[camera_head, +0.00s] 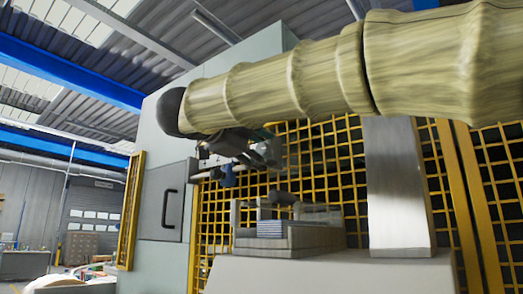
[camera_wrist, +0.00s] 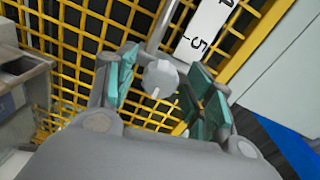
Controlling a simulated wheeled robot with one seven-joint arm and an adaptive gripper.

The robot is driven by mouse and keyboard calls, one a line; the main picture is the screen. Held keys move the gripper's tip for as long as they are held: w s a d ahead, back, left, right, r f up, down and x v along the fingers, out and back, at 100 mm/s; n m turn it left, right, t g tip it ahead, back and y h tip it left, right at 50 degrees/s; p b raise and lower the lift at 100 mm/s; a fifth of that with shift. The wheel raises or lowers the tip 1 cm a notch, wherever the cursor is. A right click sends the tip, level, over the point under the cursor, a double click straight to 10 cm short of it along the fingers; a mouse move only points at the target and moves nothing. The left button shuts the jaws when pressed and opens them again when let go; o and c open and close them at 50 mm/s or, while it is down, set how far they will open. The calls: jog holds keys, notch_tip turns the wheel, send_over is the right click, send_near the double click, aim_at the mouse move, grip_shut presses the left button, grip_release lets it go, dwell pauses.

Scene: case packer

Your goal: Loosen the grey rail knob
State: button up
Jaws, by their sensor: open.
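The grey rail knob (camera_wrist: 158,78) is round with a pale pointer line on its face. In the wrist view it sits between the two teal-padded fingers of my gripper (camera_wrist: 161,82), beside a grey rail. The fingers are open and spread to either side of the knob, with a visible gap at each side. How deep the knob lies between them is hard to tell. In the head view my gripper (camera_head: 240,158) hangs under my arm in front of the yellow mesh, and I cannot make out the knob there.
A white scale plate (camera_wrist: 205,30) with black numbers is close above the knob. Yellow mesh guarding (camera_head: 335,150) stands behind. A grey cabinet door with a black handle (camera_head: 170,208) is at left. A stack of flat grey pieces (camera_head: 285,238) sits on the machine below.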

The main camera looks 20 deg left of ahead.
jog(key=v, duration=1.1)
jog(key=shift+s+a, duration=0.15)
jog(key=shift+s, duration=0.25)
